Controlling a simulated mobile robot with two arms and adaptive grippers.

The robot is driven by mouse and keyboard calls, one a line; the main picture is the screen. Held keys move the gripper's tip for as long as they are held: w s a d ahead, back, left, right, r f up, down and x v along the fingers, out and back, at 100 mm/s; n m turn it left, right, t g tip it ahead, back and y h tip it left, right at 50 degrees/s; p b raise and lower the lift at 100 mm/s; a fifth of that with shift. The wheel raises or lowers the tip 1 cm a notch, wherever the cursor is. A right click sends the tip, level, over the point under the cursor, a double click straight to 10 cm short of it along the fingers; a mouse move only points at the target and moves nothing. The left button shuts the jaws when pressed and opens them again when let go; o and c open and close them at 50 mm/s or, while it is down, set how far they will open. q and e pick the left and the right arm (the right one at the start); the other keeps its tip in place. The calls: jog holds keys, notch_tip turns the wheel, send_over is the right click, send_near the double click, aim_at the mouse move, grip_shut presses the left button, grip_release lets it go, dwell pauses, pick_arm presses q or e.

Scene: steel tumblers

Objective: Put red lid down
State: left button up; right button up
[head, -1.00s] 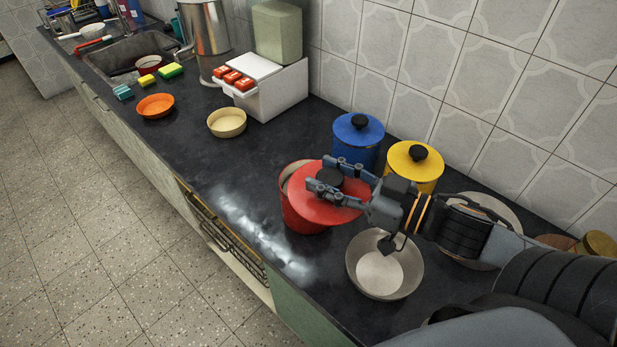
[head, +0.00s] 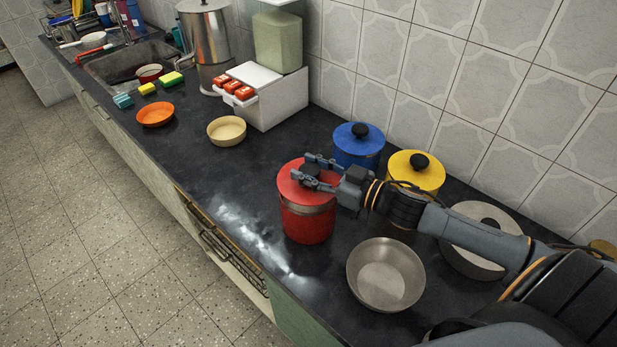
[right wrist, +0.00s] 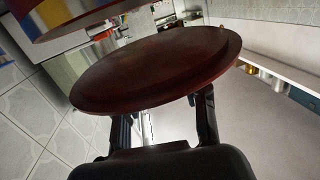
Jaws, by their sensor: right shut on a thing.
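The red lid (head: 292,190) is a flat disc above the red canister (head: 307,224) in the head view. A band of the canister's metal rim shows below the lid at the right, so the lid looks raised or not level. My right gripper (head: 315,174) is shut on the lid, its fingers around the knob, which is mostly hidden. In the right wrist view the lid (right wrist: 155,70) fills the middle as a dark red disc beyond the fingers (right wrist: 165,118). Whether the lid touches the canister cannot be told. My left gripper is not in view.
A blue canister (head: 358,150) and a yellow canister (head: 413,178) stand close behind and to the right. The dark counter (head: 225,175) is clear to the left.

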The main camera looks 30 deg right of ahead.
jog(key=f, duration=0.1)
jog(key=f+p, duration=0.1)
jog(key=f, duration=0.1)
jog(key=shift+w+d+p, duration=0.1)
jog(key=shift+w+p, duration=0.2)
jog(key=shift+w, duration=0.1)
jog(key=shift+f, duration=0.25)
jog(key=shift+f, duration=0.2)
jog(key=o, duration=1.2)
jog(key=shift+c, duration=0.2)
